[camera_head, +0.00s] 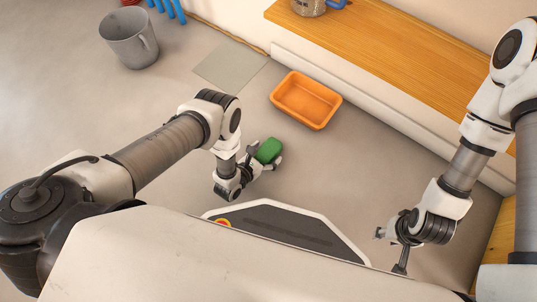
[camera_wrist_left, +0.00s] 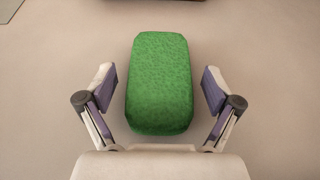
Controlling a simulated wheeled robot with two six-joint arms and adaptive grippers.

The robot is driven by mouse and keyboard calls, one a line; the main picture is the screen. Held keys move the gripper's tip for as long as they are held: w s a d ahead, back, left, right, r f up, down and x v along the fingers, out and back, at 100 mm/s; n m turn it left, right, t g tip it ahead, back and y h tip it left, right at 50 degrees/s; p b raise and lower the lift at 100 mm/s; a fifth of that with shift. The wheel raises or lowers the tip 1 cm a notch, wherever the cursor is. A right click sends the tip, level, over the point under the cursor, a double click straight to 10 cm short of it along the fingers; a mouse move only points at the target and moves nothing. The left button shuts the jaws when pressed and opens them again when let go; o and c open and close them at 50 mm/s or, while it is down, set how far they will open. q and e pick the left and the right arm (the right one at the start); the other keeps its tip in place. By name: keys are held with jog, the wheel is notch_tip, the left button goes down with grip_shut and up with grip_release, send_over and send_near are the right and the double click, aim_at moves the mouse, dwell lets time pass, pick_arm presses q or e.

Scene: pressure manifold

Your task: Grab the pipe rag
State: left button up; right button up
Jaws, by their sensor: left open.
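A green rounded block (camera_head: 269,150), the only thing here that could be the pipe rag, is low over or on the grey floor; I cannot tell which. It also shows upright in the middle of the left wrist view (camera_wrist_left: 160,82). My left gripper (camera_head: 263,157) is open, with one finger on each side of the block. In the left wrist view, gaps show between both finger pads and the block, so the left gripper (camera_wrist_left: 158,92) is not touching it. My right gripper (camera_head: 390,250) is apart at the right, its fingers spread and empty.
An orange bin (camera_head: 305,101) stands on the floor beyond the block. A wooden bench (camera_head: 390,60) runs along the wall, with a mug (camera_head: 308,6) on it. A grey bucket (camera_head: 128,40) and a flat grey mat (camera_head: 231,66) are farther back.

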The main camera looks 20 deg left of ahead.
pick_arm(q)
jog(key=shift+w+d+f, duration=0.1)
jog(key=shift+w+f, duration=0.05)
jog(key=shift+w, duration=0.15)
jog(key=c, duration=1.2)
